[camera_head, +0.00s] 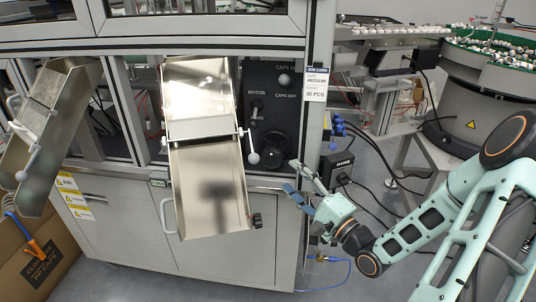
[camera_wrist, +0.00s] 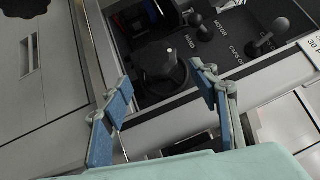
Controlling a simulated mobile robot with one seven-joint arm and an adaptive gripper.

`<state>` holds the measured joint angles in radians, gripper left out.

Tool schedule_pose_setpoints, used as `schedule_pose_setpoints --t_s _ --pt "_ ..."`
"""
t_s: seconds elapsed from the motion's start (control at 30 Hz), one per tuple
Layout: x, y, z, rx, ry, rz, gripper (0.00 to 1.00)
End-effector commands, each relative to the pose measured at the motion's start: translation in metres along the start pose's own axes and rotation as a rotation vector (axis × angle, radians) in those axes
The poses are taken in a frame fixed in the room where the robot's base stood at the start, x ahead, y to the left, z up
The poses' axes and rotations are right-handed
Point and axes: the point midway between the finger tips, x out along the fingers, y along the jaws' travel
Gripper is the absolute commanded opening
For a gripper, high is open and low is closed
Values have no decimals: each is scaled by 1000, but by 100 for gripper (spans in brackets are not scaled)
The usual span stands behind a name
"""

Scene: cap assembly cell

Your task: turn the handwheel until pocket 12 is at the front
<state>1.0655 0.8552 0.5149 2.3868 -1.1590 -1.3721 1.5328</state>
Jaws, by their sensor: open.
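The handwheel (camera_head: 270,150) is a round black wheel low on the dark control panel. In the wrist view the handwheel (camera_wrist: 158,64) lies ahead of my fingers and shows a pale mark near its upper edge. My gripper (camera_head: 292,176) is open and empty, just right of and below the wheel in the head view. In the wrist view its blue-padded fingers (camera_wrist: 163,88) are spread apart, with the wheel beyond the gap; contact does not show. Pocket 12 and any pocket numbers cannot be made out.
The MOTOR/HAND lever (camera_head: 254,109) and CAPS lever (camera_head: 284,80) stand above the wheel. A metal chute (camera_head: 208,190) with a ball-ended lever (camera_head: 253,158) is close to its left. A frame post (camera_head: 316,110) stands to its right. A cap feeder bowl (camera_head: 480,75) is at far right.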

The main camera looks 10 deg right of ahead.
Motion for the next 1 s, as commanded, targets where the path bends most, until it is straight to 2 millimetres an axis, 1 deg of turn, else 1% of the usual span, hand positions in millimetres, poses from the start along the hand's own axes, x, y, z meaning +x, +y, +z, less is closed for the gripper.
schedule_pose_setpoints --t_s 0.17,0.4,0.5,0.6,0.77,1.0 --pt "24 2 2 -1 -5 -2 55" --pt "71 3 2 -2 -5 -1 55" --pt "86 2 1 -1 -4 -1 55" --pt "97 2 1 -2 -4 0 55" --pt "105 2 1 0 -1 1 55" --pt "105 1 1 0 -1 1 55"
